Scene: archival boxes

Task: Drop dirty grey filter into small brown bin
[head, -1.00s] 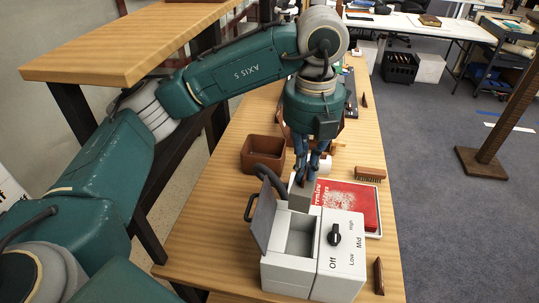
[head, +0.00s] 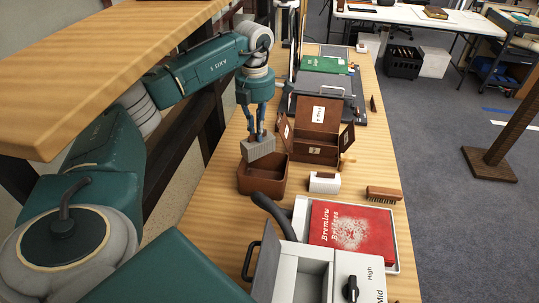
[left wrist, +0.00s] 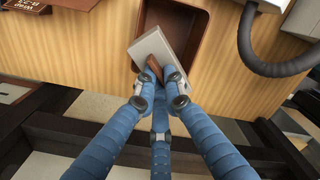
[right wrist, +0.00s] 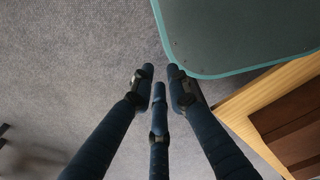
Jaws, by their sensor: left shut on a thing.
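The grey filter (head: 258,148) is a flat block with a small brown tab, which shows in the left wrist view (left wrist: 160,48). My left gripper (head: 257,134) is shut on it, and the fingers (left wrist: 158,78) close on the tab. The small brown bin (head: 262,180) stands on the wooden bench, open at the top. The filter is over the bin's rear left part in the head view. In the left wrist view the bin (left wrist: 203,22) lies just beyond the filter, partly hidden by it. My right gripper (right wrist: 158,78) is empty, its fingertips apart, over the carpet.
The grey-white machine (head: 300,268) with a raised lid and dark hose (head: 275,215) stands nearer me. A red book (head: 350,232) lies in a tray, with a brush (head: 384,193) and white roll (head: 324,182) nearby. A brown open box (head: 317,135) stands behind the bin.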

